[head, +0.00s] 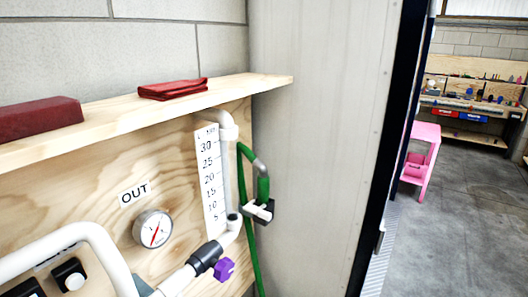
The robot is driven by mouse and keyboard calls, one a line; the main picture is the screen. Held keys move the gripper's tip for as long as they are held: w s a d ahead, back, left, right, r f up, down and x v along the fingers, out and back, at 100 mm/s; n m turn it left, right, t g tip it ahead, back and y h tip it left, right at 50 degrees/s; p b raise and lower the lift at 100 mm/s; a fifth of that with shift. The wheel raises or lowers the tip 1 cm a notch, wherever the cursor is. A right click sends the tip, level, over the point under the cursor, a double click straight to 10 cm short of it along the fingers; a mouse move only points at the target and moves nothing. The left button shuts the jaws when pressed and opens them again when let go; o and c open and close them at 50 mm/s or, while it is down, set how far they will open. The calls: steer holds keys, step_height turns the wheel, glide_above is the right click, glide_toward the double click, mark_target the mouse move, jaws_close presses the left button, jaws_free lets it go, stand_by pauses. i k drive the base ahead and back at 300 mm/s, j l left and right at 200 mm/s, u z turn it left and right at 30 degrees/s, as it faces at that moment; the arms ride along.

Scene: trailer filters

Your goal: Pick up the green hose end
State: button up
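A green hose (246,180) hangs beside the wooden panel, against the pale wall, and runs down out of the picture. Near its top is a short green piece (263,188) with a grey curved pipe (259,166) above it; I take this to be the hose end, but cannot tell for certain. A small black and white fitting (260,210) sits at the lower end of that piece and seems to touch it. My gripper is not in view.
A wooden shelf (240,87) juts out above, carrying a folded red cloth (173,89) and a dark red block (38,118). White pipes, a gauge (153,229) and a purple valve handle (224,269) crowd the panel. Open floor (465,220) lies right, past a pink stand (420,160).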

mark_target(263, 180)
steer(key=i+l+u, duration=0.25)
steer(key=u, duration=0.15)
steer(key=i+l+u, duration=0.2)
steer(key=l+u, duration=0.15)
steer(key=i+l+u, duration=0.15)
steer(key=l+u, duration=0.25)
steer(key=l, duration=0.15)
